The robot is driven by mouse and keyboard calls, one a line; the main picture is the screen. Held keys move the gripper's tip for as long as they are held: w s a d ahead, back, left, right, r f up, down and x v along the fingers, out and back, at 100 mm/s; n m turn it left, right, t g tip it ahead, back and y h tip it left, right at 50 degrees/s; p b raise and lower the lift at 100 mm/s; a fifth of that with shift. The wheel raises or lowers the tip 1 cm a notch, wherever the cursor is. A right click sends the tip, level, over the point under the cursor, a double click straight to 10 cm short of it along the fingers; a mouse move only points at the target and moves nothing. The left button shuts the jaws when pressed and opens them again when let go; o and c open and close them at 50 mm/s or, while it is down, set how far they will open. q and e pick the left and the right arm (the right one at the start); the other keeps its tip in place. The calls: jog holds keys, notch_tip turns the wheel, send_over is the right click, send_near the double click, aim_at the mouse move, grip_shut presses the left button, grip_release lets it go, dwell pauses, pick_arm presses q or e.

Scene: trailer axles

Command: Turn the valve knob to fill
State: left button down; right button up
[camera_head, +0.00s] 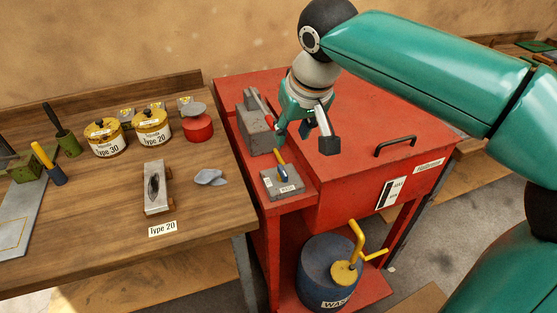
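I cannot tell for certain which part is the valve knob. My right gripper (305,141) is over the cabinet top, just right of the grey box and behind the small block. Its fingers are spread apart and nothing shows between them. My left gripper is out of view.
The red cabinet (365,145) has a black handle on top. A blue waste drum (318,277) with a yellow crank stands on its lower shelf. The wooden bench (105,200) at left holds yellow tins, a red tin and a metal block.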

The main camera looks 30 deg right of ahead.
aim_at(282, 169)
jog(key=b+x, duration=0.1)
jog(key=x, duration=1.5)
jog(key=shift+d+f, duration=0.15)
grip_shut()
